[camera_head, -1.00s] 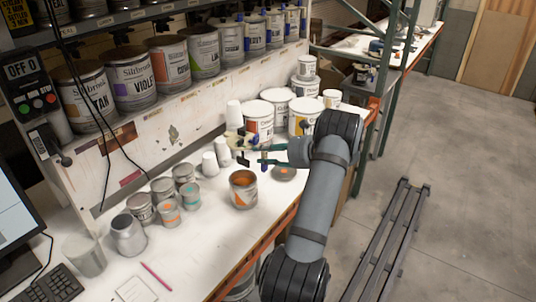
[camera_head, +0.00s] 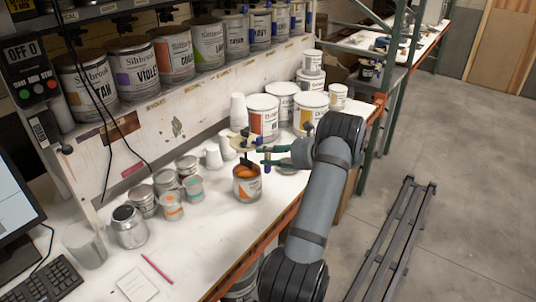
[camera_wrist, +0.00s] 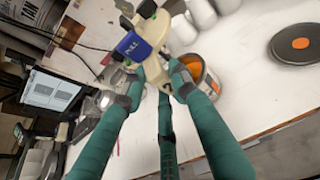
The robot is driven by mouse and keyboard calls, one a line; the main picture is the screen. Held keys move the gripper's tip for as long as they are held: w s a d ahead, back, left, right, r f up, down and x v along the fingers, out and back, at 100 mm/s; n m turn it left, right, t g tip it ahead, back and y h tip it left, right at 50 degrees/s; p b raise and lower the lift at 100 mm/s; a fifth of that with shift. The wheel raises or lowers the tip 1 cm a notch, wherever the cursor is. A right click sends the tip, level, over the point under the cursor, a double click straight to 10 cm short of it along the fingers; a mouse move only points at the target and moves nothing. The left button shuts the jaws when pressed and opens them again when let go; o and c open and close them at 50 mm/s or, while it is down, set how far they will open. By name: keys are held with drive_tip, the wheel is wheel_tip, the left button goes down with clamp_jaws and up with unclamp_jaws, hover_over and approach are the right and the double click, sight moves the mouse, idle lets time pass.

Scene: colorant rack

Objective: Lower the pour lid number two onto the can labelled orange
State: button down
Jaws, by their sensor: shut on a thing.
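The orange-labelled can (camera_head: 247,188) stands open on the white bench, with orange inside; it also shows in the wrist view (camera_wrist: 212,82), partly behind a finger. My gripper (camera_head: 263,157) is shut on the pour lid (camera_head: 241,143), a pale beige piece with a blue part. In the wrist view, my green fingers (camera_wrist: 158,72) close around the lid (camera_wrist: 160,30), whose blue tag (camera_wrist: 132,46) faces the camera. The lid is above the can, apart from its rim and somewhat toward the shelf side. The lid's number cannot be read.
White cups (camera_head: 213,156) stand close behind the can. Small tins (camera_head: 166,181) are to its left and large white pails (camera_head: 263,115) behind. A dark round lid with an orange spot (camera_wrist: 298,44) lies flat on the bench. Bench space in front of the can is clear.

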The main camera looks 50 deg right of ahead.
drive_tip(key=shift+f+b, duration=4.45)
drive_tip(key=shift+f, duration=1.05)
drive_tip(key=shift+f+b, duration=0.6)
drive_tip(key=shift+b, duration=0.1)
drive_tip(key=c, duration=1.3)
unclamp_jaws()
drive_tip(key=shift+s, duration=0.1)
drive_tip(key=v, duration=1.2)
